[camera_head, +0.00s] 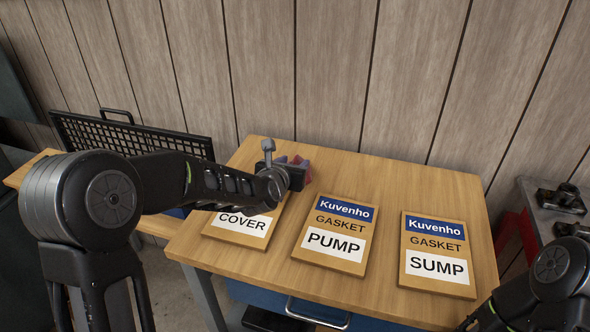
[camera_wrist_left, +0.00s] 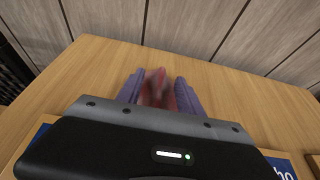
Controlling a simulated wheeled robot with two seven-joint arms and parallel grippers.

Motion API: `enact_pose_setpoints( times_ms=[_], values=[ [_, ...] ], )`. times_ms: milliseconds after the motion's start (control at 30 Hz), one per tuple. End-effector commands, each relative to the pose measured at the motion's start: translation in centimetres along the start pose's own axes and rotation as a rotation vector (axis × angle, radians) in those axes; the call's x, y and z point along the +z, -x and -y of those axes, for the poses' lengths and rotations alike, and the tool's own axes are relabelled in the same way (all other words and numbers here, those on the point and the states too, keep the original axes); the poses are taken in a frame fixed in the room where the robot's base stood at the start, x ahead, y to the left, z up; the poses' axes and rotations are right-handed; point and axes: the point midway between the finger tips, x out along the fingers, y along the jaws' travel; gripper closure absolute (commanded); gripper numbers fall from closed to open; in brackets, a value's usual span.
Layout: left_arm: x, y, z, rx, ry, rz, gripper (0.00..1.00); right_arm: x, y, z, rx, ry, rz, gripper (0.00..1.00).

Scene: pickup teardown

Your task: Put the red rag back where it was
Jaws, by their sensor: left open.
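The red rag (camera_wrist_left: 158,90) is a small crumpled piece near the back of the wooden table (camera_wrist_left: 235,85). In the left wrist view it lies between the two purple-grey fingers of my left gripper (camera_wrist_left: 158,94), which is open around it. In the head view my left gripper (camera_head: 297,167) is over the table's back left part, behind the COVER packet. There the rag is mostly hidden by the gripper. I cannot tell whether the fingers touch the rag. My right arm shows at the lower right, but its gripper is out of view.
Gasket packets marked COVER (camera_head: 243,224), PUMP (camera_head: 336,235) and SUMP (camera_head: 437,254) lie along the table. Bare wood is free behind PUMP and SUMP. A plank wall (camera_head: 330,80) rises close behind. A black mesh panel (camera_head: 125,135) stands left, a grey side table (camera_head: 555,208) right.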

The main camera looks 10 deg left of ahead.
Motion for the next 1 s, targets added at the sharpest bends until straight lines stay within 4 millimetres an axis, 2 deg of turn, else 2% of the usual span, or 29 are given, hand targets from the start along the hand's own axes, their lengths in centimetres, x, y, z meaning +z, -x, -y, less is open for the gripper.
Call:
enact_pose_setpoints(
  times_ms=[67,533,1000],
  values=[
    [0.0,0.01,0.0,0.0,0.0,0.0,0.6,0.0,0.0,0.0,0.0,0.0,0.0,0.64],
    [0.0,0.01,0.0,0.0,0.0,0.0,0.99,0.0,0.0,0.0,0.0,0.0,0.0,0.64],
    [0.03,0.01,0.0,0.0,0.0,0.001,1.0,0.0,0.0,0.0,0.0,0.0,0.0,0.64]
  ],
)
